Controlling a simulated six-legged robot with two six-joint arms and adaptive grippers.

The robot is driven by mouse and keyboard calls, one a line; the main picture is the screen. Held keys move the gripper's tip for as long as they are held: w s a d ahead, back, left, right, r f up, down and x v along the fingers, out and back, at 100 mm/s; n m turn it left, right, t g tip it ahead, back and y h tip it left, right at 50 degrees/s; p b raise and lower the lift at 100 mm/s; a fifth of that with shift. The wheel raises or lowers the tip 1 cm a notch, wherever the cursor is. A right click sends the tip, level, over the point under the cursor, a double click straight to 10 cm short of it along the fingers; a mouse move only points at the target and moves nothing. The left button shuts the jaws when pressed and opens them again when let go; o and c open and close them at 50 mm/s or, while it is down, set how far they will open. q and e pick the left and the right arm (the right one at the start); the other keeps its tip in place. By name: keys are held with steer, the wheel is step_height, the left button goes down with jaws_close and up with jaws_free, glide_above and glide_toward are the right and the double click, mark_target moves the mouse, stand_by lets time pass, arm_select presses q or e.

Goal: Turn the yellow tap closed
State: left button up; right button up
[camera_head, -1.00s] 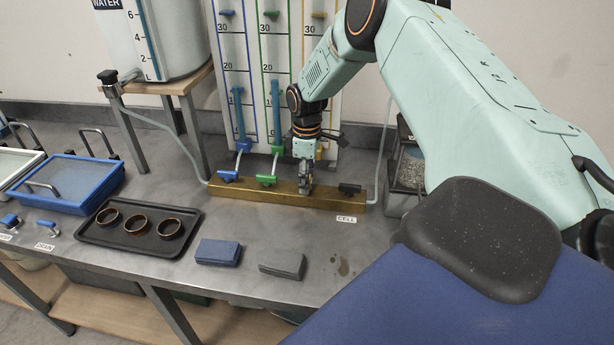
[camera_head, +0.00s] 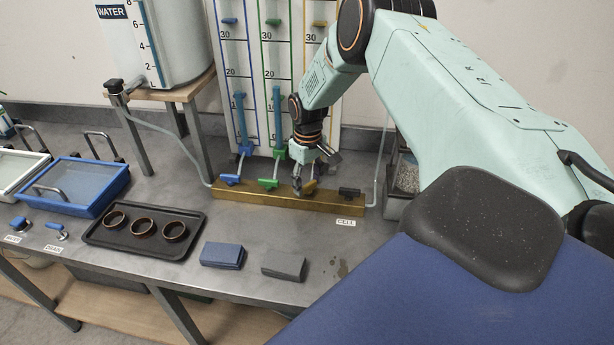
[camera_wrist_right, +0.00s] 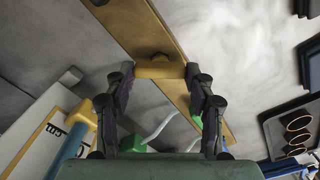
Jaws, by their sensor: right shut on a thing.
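The yellow tap (camera_head: 310,187) sits on the brass bar (camera_head: 250,194), between the green tap (camera_head: 268,184) and the black tap (camera_head: 349,192). My right gripper (camera_head: 304,188) reaches down over it and partly hides it. In the right wrist view, the yellow tap handle (camera_wrist_right: 160,70) lies between the two fingertips of my right gripper (camera_wrist_right: 164,78), which are shut on its ends. The handle lies at a slant to the bar there. My left gripper is not in view.
The blue tap (camera_head: 231,179) is at the bar's left. Behind stands the gauge board (camera_head: 236,55) with coloured tubes. A black tray (camera_head: 105,237) with three rings, a blue block (camera_head: 222,254) and a grey block (camera_head: 284,265) lie in front.

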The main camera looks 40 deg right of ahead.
steer(key=m+p, duration=0.2)
steer(key=m, duration=0.3)
steer(key=shift+s+m, duration=0.1)
steer(key=shift+m, duration=0.2)
steer(key=m+p, duration=0.1)
steer(key=m, duration=0.3)
steer(key=shift+m, duration=0.4)
steer(key=shift+s+f+p, duration=0.1)
steer(key=shift+p, duration=0.2)
steer(key=o, duration=1.2)
steer(key=shift+a, duration=0.1)
steer(key=shift+c, duration=0.2)
